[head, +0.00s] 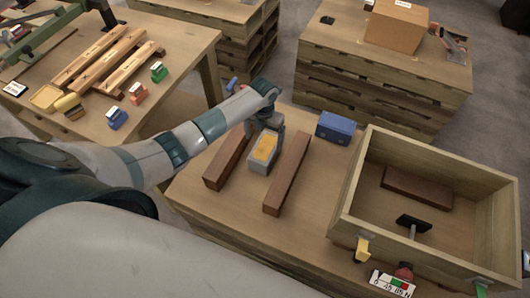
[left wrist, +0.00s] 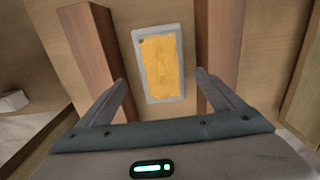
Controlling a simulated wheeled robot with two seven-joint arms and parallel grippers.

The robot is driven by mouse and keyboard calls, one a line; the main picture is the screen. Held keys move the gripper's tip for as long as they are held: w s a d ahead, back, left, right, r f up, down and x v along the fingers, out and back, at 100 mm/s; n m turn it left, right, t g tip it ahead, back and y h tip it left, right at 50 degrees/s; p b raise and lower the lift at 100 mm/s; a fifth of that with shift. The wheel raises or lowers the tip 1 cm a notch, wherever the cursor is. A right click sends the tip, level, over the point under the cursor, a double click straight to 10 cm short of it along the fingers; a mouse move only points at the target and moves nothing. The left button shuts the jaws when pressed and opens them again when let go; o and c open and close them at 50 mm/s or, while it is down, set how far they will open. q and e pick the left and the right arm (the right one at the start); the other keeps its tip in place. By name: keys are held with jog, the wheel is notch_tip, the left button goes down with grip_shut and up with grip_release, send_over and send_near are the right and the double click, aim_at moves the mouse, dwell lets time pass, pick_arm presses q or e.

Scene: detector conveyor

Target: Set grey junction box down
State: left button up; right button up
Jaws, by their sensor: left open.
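The grey junction box (head: 260,160), with a yellow-orange top, rests on the wooden table between two dark brown wooden bars. In the left wrist view the grey junction box (left wrist: 159,65) lies ahead of the fingertips, clear of both bars. My left gripper (head: 268,122) is at the far end of the box. In the left wrist view my left gripper (left wrist: 163,88) is open, its fingers spread to either side of the box and apart from it. My right gripper is not seen.
The left bar (head: 227,160) and right bar (head: 288,175) flank the box closely. A blue box (head: 335,128) stands behind to the right. A large wooden crate (head: 345,205) fills the table's right side. Another table (head: 190,45) at left holds small coloured parts.

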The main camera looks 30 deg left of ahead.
aim_at(265, 147)
pick_arm(q)
jog(key=shift+w+d+f+p, duration=0.1)
jog(key=shift+f+p, duration=0.05)
jog(key=shift+f, duration=0.25)
jog(key=shift+w+d+f+p, duration=0.1)
jog(key=shift+f+p, duration=0.05)
jog(key=shift+f, duration=1.5)
jog(key=c, duration=1.8)
jog(key=shift+w+r, duration=0.1)
jog(key=c, duration=0.4)
jog(key=shift+o, duration=0.2)
jog(key=shift+r, duration=0.1)
notch_tip(265, 147, up, 10)
jog(key=b, duration=0.1)
jog(key=shift+b, duration=0.35)
